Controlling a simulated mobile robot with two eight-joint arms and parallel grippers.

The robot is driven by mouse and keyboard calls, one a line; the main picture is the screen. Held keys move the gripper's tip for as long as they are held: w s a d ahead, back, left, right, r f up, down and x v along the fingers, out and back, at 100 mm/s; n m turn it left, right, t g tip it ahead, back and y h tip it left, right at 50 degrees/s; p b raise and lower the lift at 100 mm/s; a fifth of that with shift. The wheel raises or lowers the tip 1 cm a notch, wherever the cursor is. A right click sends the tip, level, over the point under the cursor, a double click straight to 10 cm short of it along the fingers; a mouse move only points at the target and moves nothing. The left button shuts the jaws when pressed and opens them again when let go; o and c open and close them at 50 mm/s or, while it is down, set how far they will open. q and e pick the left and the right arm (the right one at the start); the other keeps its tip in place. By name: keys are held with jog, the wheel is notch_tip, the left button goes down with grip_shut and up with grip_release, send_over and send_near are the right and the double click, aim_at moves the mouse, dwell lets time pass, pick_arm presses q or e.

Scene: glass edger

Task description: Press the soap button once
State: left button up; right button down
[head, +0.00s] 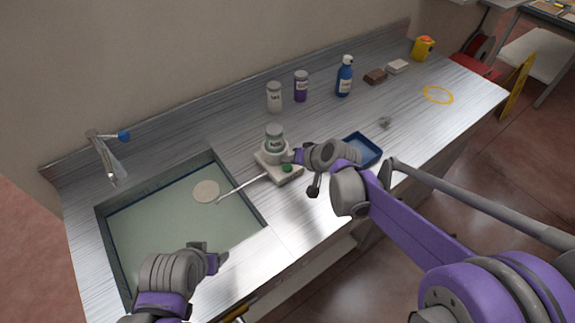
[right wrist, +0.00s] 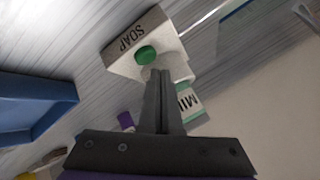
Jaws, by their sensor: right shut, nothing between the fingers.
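The soap dispenser (head: 291,179) stands on the counter right of the sink, with a round green button (head: 287,168) on its top. In the right wrist view the dispenser (right wrist: 124,40) shows the word SOAP, and its green button (right wrist: 146,53) is just beyond my fingertips. My right gripper (head: 291,156) is shut and empty, its tips close to the button. The wrist view shows the closed fingers (right wrist: 160,75) beside the button; I cannot tell whether they touch it. My left gripper (head: 220,257) hangs over the sink's front right edge; its opening is unclear.
A jar (head: 274,138) stands at the dispenser's back. A thin pale rod (head: 243,187) reaches from the dispenser over the sink (head: 250,203). A blue tray (head: 372,157) lies right of my right gripper. Two jars and a blue bottle (head: 344,78) stand behind.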

aim_at(290, 170)
pick_arm(q)
jog(key=shift+w+r+p, duration=0.1)
jog(key=shift+r+p, duration=0.25)
jog(key=shift+r, duration=0.15)
pick_arm(e)
jog(key=shift+r, duration=0.65)
jog(key=shift+r+p, duration=0.9)
jog(key=shift+r, duration=1)
pick_arm(q)
jog(key=shift+w+r, duration=0.35)
jog(key=shift+r, duration=0.3)
jog(key=shift+w+r, duration=0.35)
jog(key=shift+r, duration=0.25)
pick_arm(e)
jog(key=shift+f, duration=0.1)
pick_arm(q)
jog(key=shift+s, duration=0.1)
pick_arm(e)
jog(key=shift+s, duration=0.1)
